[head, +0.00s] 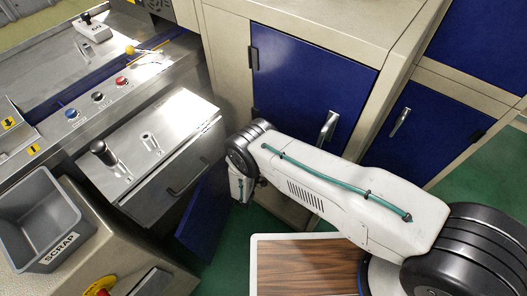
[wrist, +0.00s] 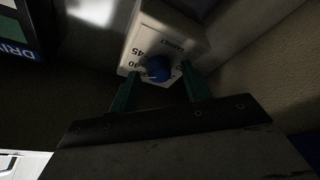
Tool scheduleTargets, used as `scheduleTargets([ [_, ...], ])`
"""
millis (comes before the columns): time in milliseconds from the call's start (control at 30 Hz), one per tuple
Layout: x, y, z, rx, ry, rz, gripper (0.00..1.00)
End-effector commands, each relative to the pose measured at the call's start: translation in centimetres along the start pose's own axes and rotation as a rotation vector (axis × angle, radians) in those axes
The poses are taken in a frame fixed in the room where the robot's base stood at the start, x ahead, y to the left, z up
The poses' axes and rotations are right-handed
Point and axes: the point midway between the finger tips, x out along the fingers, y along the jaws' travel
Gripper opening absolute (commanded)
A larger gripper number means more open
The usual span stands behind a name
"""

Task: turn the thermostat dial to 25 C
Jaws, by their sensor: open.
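In the wrist view the thermostat dial is a round blue knob (wrist: 158,68) on a pale box (wrist: 165,30) with dark printing. My gripper (wrist: 160,72) is open, with one green finger on each side of the knob. I cannot tell whether either finger touches it. In the head view the dial is hidden, and my arm covers most of the gripper.
A pale wall (wrist: 265,45) is close on the right in the wrist view. In the head view, blue cabinet doors (head: 305,85) stand behind my arm. A grey scrap bin (head: 40,215) and a metal-topped machine (head: 150,140) stand at left.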

Motion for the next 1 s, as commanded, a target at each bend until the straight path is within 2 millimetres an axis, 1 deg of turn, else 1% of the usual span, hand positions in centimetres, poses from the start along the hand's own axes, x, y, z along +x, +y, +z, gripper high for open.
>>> scheduleTargets([
  [67,0.0,0.01,0.02,0.0,0.0,0.0,0.48],
  [100,0.0,0.01,0.02,0.0,0.0,0.0,0.42],
  [167,-0.01,0.01,0.02,0.0,0.0,0.0,0.26],
  [200,-0.02,0.01,0.02,0.0,0.0,0.0,0.14],
  [233,-0.02,0.01,0.01,0.0,0.0,0.0,0.06],
  [267,-0.03,0.01,0.01,0.0,0.0,0.0,0.03],
  [333,-0.2,-0.19,-0.24,0.001,0.0,0.0,0.03],
  [467,-0.14,-0.08,-0.12,-0.005,0.001,-0.003,0.03],
  [667,-0.11,0.01,-0.1,-0.054,0.004,-0.021,0.03],
  [867,-0.12,0.15,-0.05,-0.173,0.011,-0.065,0.03],
  [1000,-0.08,0.24,-0.09,-0.289,0.017,-0.107,0.03],
])
